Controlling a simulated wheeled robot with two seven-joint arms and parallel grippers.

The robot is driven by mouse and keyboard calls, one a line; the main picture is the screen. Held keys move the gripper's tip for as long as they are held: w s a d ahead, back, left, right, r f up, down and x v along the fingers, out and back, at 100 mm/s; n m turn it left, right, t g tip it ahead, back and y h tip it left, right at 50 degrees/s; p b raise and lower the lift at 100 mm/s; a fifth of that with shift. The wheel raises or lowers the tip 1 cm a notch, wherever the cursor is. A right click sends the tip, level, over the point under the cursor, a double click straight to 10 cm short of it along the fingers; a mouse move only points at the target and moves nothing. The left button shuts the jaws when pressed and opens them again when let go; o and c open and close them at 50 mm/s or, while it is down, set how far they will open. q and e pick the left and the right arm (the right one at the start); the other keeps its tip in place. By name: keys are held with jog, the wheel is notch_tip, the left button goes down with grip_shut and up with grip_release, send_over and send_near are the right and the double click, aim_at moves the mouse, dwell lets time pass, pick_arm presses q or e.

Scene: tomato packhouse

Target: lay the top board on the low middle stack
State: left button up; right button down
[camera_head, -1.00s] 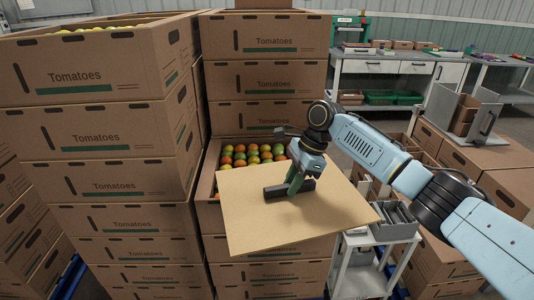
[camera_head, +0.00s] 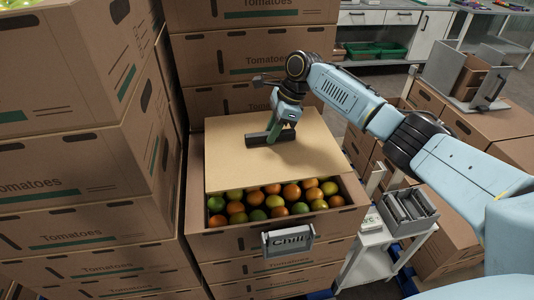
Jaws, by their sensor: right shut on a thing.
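The top board (camera_head: 235,165) is a flat tan sheet with a dark handle on its upper face. It lies level or nearly so over the back part of the open top crate (camera_head: 225,243) of the low middle stack. Red, orange and green tomatoes show uncovered along the crate's front. I cannot tell whether the board touches the rim. My right gripper (camera_head: 277,135) is shut on the board's handle from above. My left gripper is not in view.
A tall stack of tomato crates (camera_head: 70,190) stands close on the left, and another (camera_head: 250,55) rises behind the board. A grey "Chill" holder (camera_head: 287,240) hangs on the crate's front. A small trolley with a grey rack (camera_head: 408,212) stands at right.

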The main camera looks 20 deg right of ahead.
aim_at(284, 131)
jog(key=f, duration=0.3)
jog(key=shift+s+b, duration=0.2)
jog(key=shift+b, duration=0.1)
notch_tip(284, 131, down, 5)
jog(key=shift+w+f+b, duration=0.1)
jog(key=shift+b, duration=0.55)
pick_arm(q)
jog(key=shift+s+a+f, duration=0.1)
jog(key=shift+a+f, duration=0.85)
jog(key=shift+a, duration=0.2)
pick_arm(e)
jog(key=c, duration=1.3)
grip_release()
jog(key=shift+f, duration=0.1)
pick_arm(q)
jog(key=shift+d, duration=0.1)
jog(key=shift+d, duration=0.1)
pick_arm(e)
jog(key=p+v, duration=0.2)
jog(key=v, duration=0.9)
jog(key=shift+d+p, duration=0.1)
jog(key=shift+p, duration=0.2)
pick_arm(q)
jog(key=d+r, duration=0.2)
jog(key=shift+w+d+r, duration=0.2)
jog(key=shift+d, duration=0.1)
pick_arm(e)
jog(key=shift+d+r, duration=0.15)
jog(key=shift+r, duration=0.4)
